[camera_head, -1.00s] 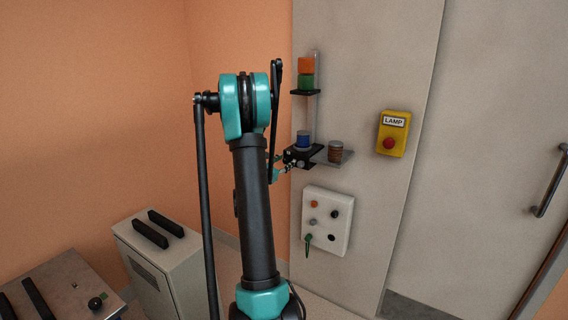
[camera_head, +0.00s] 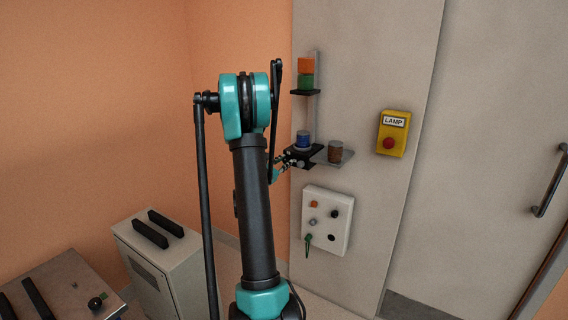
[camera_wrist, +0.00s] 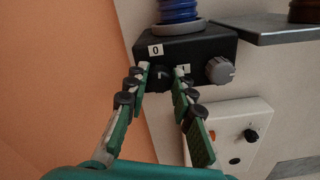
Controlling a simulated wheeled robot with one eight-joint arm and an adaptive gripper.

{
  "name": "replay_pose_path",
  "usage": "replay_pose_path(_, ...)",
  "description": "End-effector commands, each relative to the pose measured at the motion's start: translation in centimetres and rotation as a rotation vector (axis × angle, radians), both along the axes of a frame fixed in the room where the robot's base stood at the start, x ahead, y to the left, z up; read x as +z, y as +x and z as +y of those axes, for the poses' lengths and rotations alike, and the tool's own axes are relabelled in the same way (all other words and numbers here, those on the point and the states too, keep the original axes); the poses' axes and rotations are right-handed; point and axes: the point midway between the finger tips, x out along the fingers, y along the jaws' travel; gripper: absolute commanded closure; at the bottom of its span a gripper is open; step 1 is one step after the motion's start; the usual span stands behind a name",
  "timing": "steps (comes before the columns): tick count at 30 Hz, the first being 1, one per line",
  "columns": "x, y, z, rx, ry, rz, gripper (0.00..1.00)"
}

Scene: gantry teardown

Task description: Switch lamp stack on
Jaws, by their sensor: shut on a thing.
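An orange and green lamp stack (camera_head: 306,73) stands on a small black shelf on the wall panel. Below it, a blue ribbed piece (camera_head: 303,138) sits on a black switch box, which also fills the upper wrist view (camera_wrist: 205,46). The box front has a small black knob (camera_wrist: 160,77) between labels "0" and, partly hidden, "1". A grey knob (camera_wrist: 219,70) sits to its right. My gripper (camera_wrist: 161,73) is shut on the small black knob, one finger on each side. In the head view my arm partly hides the gripper.
A yellow box marked LAMP with a red button (camera_head: 389,143) is on the panel at right. A grey shelf with a brown round piece (camera_head: 335,151) adjoins the switch box. A white control plate (camera_head: 327,220) is below. Grey cabinets (camera_head: 165,265) stand lower left.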

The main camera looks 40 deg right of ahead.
Motion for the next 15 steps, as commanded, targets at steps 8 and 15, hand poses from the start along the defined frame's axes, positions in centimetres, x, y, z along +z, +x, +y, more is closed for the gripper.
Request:
replay_pose_path(8,-0.06,-0.11,0.0,-0.001,0.093,-0.223,1.0)
replay_pose_path(15,-0.11,-0.16,-0.01,-0.001,0.181,-0.436,1.0)
